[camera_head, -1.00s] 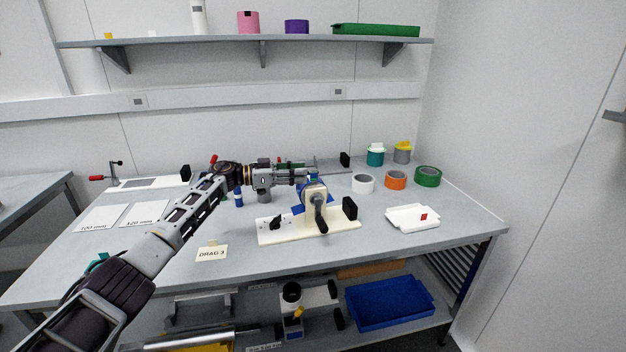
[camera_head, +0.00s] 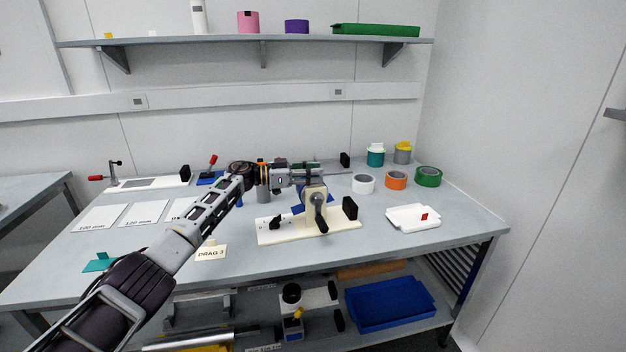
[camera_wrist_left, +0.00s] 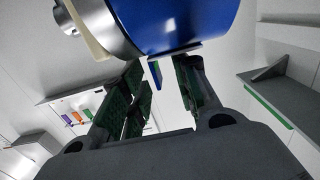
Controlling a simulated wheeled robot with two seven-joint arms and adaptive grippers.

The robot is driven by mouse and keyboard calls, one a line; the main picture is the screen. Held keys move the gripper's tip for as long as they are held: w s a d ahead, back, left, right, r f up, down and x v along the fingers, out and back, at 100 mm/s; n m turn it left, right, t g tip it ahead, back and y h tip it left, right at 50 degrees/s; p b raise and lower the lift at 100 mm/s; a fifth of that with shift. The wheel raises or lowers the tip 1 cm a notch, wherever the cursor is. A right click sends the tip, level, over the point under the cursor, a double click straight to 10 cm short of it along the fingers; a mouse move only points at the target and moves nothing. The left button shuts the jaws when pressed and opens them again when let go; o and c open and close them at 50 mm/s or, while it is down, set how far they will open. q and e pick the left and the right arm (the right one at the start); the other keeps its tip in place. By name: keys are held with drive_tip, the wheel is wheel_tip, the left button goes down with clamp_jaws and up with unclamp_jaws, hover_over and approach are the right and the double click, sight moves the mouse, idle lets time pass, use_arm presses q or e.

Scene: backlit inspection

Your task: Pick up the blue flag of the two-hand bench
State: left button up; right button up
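The two-hand bench is a cream baseplate (camera_head: 275,236) with a tan upright, a dark crank handle (camera_head: 320,212) and a black block. In the left wrist view, a large blue drum (camera_wrist_left: 185,22) fills the top, with a small blue flag (camera_wrist_left: 156,73) below it. In the head view my left gripper (camera_head: 322,177) is at the upright's top and hides most of the drum. Its green-padded fingers (camera_wrist_left: 160,88) are apart, with the flag showing in the gap between them, nearer the left finger. No grip on it shows. My right gripper is out of view.
Tape rolls in white, orange (camera_head: 396,180) and green stand right of the bench, with a white tray (camera_head: 400,222) in front. A DRAG 3 card (camera_head: 211,253) and white plates (camera_head: 100,218) lie left. A shelf (camera_head: 180,41) hangs above the table.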

use_arm(q)
drive_tip(key=shift+c, duration=0.3)
clamp_jaws()
idle(0.3)
